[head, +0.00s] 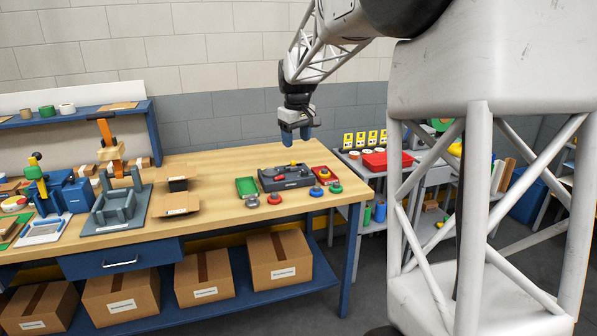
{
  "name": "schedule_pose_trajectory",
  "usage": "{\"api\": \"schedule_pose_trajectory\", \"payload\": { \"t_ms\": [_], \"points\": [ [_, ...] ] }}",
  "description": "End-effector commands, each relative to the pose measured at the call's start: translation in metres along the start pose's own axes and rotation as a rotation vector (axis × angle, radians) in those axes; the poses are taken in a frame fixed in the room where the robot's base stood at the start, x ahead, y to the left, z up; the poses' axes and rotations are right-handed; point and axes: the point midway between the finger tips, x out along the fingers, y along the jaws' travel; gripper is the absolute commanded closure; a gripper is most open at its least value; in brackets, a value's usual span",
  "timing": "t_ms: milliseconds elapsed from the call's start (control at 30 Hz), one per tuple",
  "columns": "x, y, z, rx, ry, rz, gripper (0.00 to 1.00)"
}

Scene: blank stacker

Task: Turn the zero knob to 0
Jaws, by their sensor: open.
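A dark grey device (288,183) sits on the wooden workbench near its right end. It has a small yellow part on top and a red part on its front left. Which part is the zero knob, and its setting, are too small to tell. My gripper (297,136) hangs above the back of the device, pointing down. Its two blue fingertips are apart with nothing between them, and it appears clear of the device.
A green tray (246,187) stands left of the device and a red tray (325,174) right of it. Several coloured round pieces lie along the bench's front right. A brown open carton (180,204) and a grey-blue fixture (116,208) stand further left.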

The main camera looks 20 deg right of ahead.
Motion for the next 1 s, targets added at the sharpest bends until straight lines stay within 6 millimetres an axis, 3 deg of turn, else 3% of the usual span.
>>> {"api": "schedule_pose_trajectory", "payload": {
  "t_ms": [400, 1000],
  "points": [
    [0.042, 0.061, -0.071, -0.074, -0.024, -0.013, 0.41],
    [0.123, 0.145, -0.155, -0.181, -0.054, -0.036, 0.41]
  ]
}}
